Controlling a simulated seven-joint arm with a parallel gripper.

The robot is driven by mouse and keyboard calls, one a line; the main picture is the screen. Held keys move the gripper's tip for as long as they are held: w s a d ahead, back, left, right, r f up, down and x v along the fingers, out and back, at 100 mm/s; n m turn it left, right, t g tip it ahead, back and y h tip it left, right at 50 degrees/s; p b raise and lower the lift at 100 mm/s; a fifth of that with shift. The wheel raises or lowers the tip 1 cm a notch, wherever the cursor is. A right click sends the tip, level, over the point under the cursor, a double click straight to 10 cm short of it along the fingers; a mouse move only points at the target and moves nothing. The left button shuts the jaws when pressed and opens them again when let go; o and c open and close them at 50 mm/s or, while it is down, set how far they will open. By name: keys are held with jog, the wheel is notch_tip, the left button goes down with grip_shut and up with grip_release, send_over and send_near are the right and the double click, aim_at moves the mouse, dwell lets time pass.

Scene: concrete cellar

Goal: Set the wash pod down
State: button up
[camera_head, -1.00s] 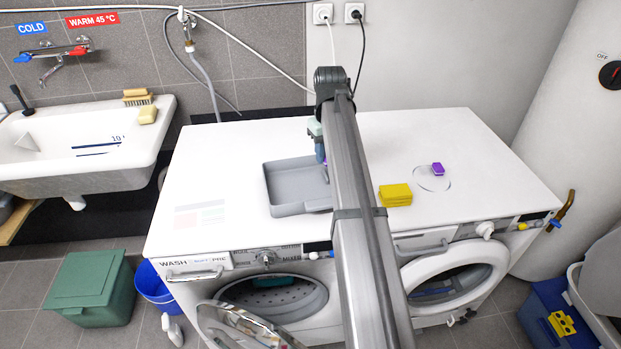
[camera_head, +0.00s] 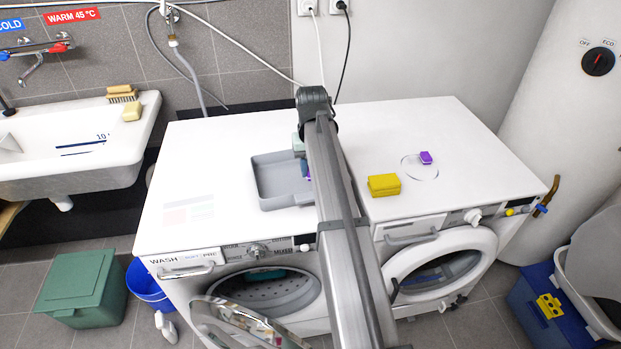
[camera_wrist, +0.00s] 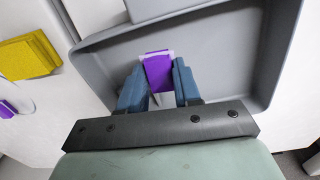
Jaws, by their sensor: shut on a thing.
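The purple and white wash pod (camera_wrist: 158,72) is between the blue fingers of my gripper (camera_wrist: 160,88) in the wrist view, and the jaws are shut on it. The pod is over the inside of a grey tray (camera_wrist: 215,40); I cannot tell whether it touches the tray floor. In the head view my arm hides most of the gripper (camera_head: 305,168), at the right part of the tray (camera_head: 262,188). A second purple pod (camera_head: 426,158) lies on the white top by a thin drawn circle; it shows partly at the wrist view's left edge (camera_wrist: 7,109).
A yellow sponge-like block (camera_head: 384,185) lies right of the tray on the white machine top (camera_head: 210,150). Its left part is clear. A sink (camera_head: 85,150) is at left, a white tank (camera_head: 560,110) at right.

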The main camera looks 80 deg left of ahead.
jog(key=shift+f, duration=2.25)
jog(key=shift+f, duration=0.15)
jog(key=o, duration=1)
notch_tip(320, 180, up, 12)
jog(key=shift+r, duration=0.15)
